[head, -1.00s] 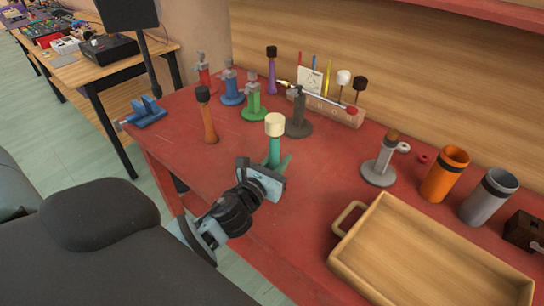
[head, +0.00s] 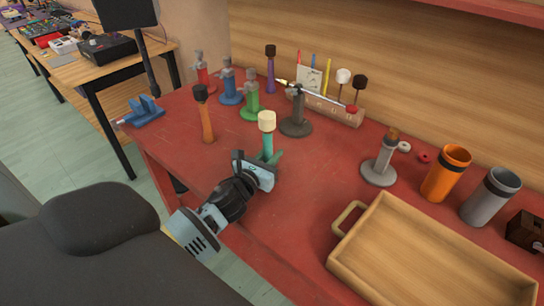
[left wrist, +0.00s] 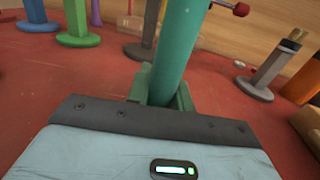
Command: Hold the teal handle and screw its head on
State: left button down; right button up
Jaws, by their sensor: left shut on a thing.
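The teal handle (head: 267,146) stands roughly upright near the table's front edge, with a cream cylindrical head (head: 267,121) at its top. I cannot tell how tightly the head sits. My left gripper (head: 264,165) is shut on the handle low down, from the front. In the left wrist view the teal handle (left wrist: 178,45) rises between green pieces just beyond the gripper body; its top and the head are out of frame. The handle's lower end is hidden by the gripper. My right gripper is not in view.
An orange handle with a black head (head: 207,115) stands to the left. Behind are blue (head: 230,85), green (head: 251,100) and dark grey (head: 296,115) stands. A wooden tray (head: 400,275) fills the front right. Red tabletop is clear between tray and gripper.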

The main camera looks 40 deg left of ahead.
pick_arm(q)
jog(key=shift+f, duration=0.15)
jog(key=shift+f, duration=0.1)
jog(key=shift+f, duration=0.15)
jog(key=c, duration=1.2)
grip_release()
jog(key=shift+c, duration=0.2)
jog(key=shift+s+r, duration=0.15)
jog(key=shift+r, duration=0.1)
jog(key=s, duration=0.7)
jog(key=s+d, duration=0.1)
jog(key=s, duration=0.3)
jog(key=shift+s+f+b, duration=0.1)
jog(key=shift+b, duration=0.3)
jog(key=shift+s, duration=0.25)
